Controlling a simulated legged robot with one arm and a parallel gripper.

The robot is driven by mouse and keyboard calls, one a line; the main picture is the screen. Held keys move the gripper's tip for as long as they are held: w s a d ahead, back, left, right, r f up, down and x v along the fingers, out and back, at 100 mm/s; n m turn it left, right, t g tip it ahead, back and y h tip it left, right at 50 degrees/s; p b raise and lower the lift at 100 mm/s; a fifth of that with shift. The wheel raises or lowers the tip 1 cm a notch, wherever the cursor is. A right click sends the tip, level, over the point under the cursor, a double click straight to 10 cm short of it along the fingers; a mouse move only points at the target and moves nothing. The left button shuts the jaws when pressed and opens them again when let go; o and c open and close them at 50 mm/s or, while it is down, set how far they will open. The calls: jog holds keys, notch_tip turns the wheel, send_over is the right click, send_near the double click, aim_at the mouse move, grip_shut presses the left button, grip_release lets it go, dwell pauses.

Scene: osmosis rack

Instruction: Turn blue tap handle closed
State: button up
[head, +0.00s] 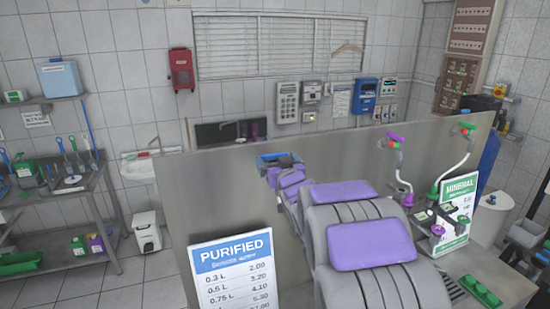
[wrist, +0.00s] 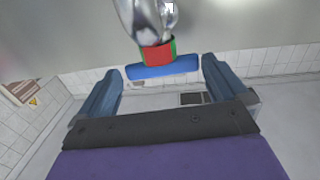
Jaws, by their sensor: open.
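The blue tap handle (wrist: 163,70) is a short bar in the wrist view, lying roughly crosswise below a red and green collar (wrist: 157,52) and a shiny metal tap body (wrist: 150,18). My gripper (wrist: 158,80) is open, with one blue finger on each side of the handle's ends. Gaps show between the handle and both fingers, so it is not gripped. In the head view my gripper (head: 280,160) is at the far end of my arm, by the steel panel. I cannot make out the blue handle in the head view.
A steel panel (head: 215,190) stands around my arm, with a PURIFIED price sign (head: 233,270) in front. A shelf rack (head: 70,190) stands left.

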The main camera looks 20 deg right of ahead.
jog(key=shift+w+d, duration=0.1)
jog(key=shift+w, duration=0.75)
jog(key=shift+a, duration=0.2)
jog(key=shift+c, duration=0.3)
jog(key=c, duration=0.6)
